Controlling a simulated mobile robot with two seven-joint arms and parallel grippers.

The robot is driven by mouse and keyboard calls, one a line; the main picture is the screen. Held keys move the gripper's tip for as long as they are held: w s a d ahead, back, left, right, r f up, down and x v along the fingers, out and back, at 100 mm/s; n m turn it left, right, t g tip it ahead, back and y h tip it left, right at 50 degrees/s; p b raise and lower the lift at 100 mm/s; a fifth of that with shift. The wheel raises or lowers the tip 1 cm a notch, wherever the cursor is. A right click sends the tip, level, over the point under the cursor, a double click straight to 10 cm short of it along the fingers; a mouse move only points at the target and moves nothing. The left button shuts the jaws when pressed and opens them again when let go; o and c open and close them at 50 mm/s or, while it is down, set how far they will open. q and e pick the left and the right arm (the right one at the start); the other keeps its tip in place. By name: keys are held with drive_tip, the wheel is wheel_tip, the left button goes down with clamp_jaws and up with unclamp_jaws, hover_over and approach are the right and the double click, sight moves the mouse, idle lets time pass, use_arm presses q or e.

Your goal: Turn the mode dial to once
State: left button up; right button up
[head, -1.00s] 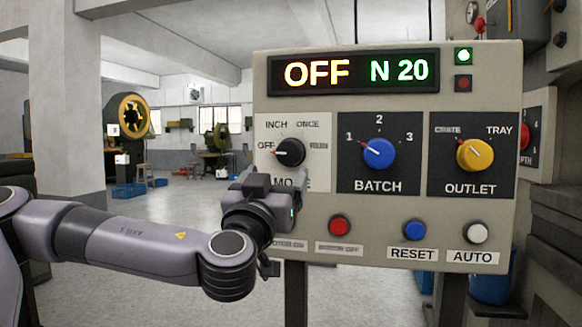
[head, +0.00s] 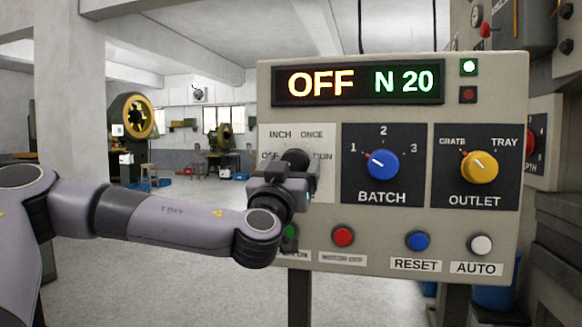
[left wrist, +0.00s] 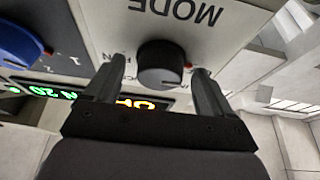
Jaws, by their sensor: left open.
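The black mode dial (head: 296,160) sits at the left of the panel, with INCH, ONCE, OFF and RUN labels around it. The display (head: 357,82) reads OFF and N 20. My left gripper (head: 290,172) is in front of the dial and hides its lower part in the head view. In the left wrist view the dial (left wrist: 162,64) appears upside down, between the two spread fingers of my left gripper (left wrist: 158,80). The fingers are open, one on each side of the knob; I cannot tell whether they touch it. My right gripper is not in view.
Right of the mode dial are the blue batch knob (head: 383,164) and the yellow outlet knob (head: 479,167). Below are a red button (head: 344,236), a blue reset button (head: 417,240), a white auto button (head: 481,244) and a partly hidden green button (head: 290,236).

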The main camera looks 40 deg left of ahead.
use_arm(q)
drive_tip(key=c, duration=1)
drive_tip(key=shift+c, duration=0.2)
